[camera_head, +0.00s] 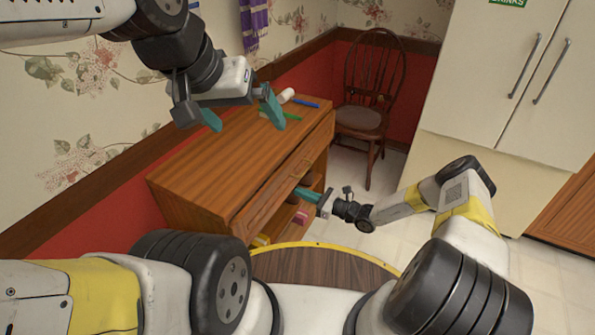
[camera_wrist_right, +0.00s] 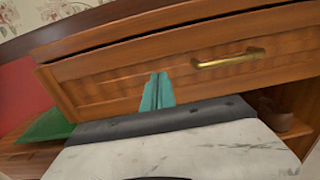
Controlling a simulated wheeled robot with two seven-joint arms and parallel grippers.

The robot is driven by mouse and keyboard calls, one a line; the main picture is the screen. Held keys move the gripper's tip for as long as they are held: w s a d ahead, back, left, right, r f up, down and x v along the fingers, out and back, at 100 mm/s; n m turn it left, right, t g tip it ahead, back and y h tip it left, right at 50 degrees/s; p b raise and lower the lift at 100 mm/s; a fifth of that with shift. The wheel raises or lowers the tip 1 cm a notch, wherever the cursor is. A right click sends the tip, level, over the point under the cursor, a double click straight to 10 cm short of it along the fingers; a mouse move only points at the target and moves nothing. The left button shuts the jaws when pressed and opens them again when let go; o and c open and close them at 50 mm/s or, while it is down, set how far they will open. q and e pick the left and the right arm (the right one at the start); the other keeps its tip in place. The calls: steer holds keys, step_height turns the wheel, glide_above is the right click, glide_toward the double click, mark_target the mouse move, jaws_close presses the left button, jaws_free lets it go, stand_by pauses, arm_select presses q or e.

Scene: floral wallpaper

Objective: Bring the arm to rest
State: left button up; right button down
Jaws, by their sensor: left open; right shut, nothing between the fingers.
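My left gripper (camera_head: 241,114) is open and empty, raised above the left part of the wooden cabinet (camera_head: 205,165). Its teal fingers are apart. My right gripper (camera_head: 310,195) is low at the cabinet's front, near the drawer front (camera_head: 268,203). In the right wrist view, the teal fingers of my right gripper (camera_wrist_right: 157,92) are together with nothing between them. They are in front of the drawer front (camera_wrist_right: 130,82), to the left of its brass handle (camera_wrist_right: 228,58). I cannot tell whether the fingertips touch the wood.
A blue item (camera_head: 306,103), a green item (camera_head: 292,116) and a white item (camera_head: 286,96) lie on the cabinet top. A pink item (camera_head: 300,217) is on the open shelf below. A dark wooden chair (camera_head: 372,90) and a white fridge (camera_head: 510,80) stand behind.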

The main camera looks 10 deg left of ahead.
steer(key=v, duration=0.8)
steer(key=s+d+r+n+g+h, duration=0.25)
steer(key=r+n, duration=0.25)
steer(key=r, duration=0.5)
steer(key=s+d+r+n+g+h, duration=0.1)
steer(key=s+r+n+g+h, duration=0.2)
steer(key=r+n, duration=0.45)
steer(key=s+d+r+n+g+h, duration=0.1)
steer(key=s+r+n+g+h, duration=0.2)
steer(key=r, duration=0.8)
steer(key=s+d+r+n+t+h, duration=0.3)
steer(key=s+d+r+t, duration=0.1)
steer(key=s+r, duration=0.4)
steer(key=s+d+r+n+t+h, duration=0.3)
steer(key=s+d+r+n+t, duration=0.1)
steer(key=s+r, duration=0.5)
steer(key=shift+s+d+r, duration=0.3)
steer(key=shift+d+r, duration=0.05)
steer(key=shift+r, duration=0.55)
steer(key=shift+n, duration=0.25)
